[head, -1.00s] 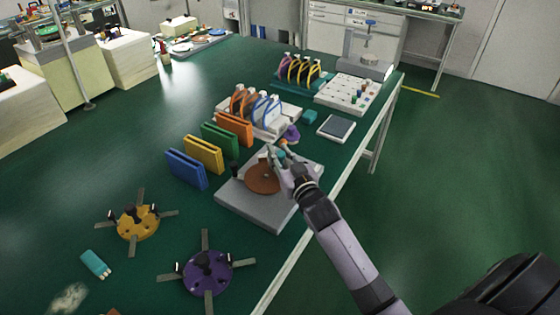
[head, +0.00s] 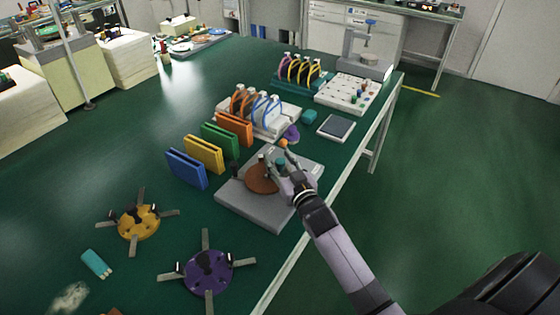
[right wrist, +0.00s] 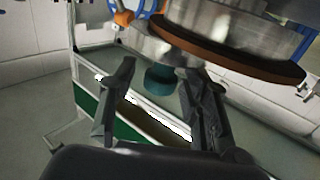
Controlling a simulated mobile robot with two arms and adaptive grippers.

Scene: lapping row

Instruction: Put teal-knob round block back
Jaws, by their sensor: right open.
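The teal knob (head: 281,161) of the round block shows at the right side of the brown plate (head: 262,179) on the grey lapping machine (head: 240,205). My right gripper (head: 284,168) is open beside this knob, reaching in from the lower right. In the right wrist view the teal knob (right wrist: 162,80) appears between the two spread fingers, near their tips, with no clear grip on it. A silver round body (right wrist: 150,42) shows just above the knob there. The fingers partly hide the block in the head view. My left gripper is not in view.
An orange knob (head: 283,143) stands just behind the gripper. Blue (head: 186,170), yellow (head: 204,154), green (head: 220,139) and orange (head: 234,128) upright holders line the left. A purple fixture (head: 208,272) and a yellow one (head: 138,223) lie in front. Table is free at left.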

